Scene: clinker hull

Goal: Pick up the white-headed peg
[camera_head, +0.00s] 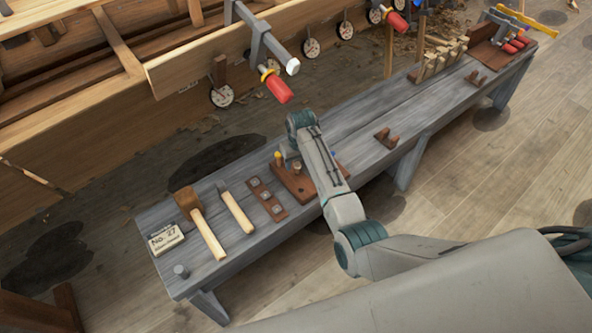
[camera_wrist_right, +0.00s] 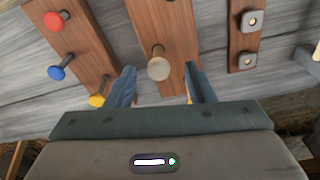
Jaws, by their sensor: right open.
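The white-headed peg (camera_wrist_right: 158,68) stands in a brown wooden board (camera_wrist_right: 158,22) in the right wrist view. Its round head looks pale beige. My right gripper (camera_wrist_right: 161,76) is open, with one blue-grey finger on each side of the peg head and a gap on both sides. In the head view my right arm reaches over the bench and partly covers the board (camera_head: 290,184); the fingertips are hard to make out there. My left gripper is not in view.
A second board carries red (camera_wrist_right: 53,21), blue (camera_wrist_right: 57,72) and yellow (camera_wrist_right: 97,100) pegs; the yellow one is close to my left-hand finger in the wrist view. A mallet (camera_head: 202,226), a chisel-like tool (camera_head: 236,207) and a studded strip (camera_head: 266,199) lie on the grey bench (camera_head: 160,213).

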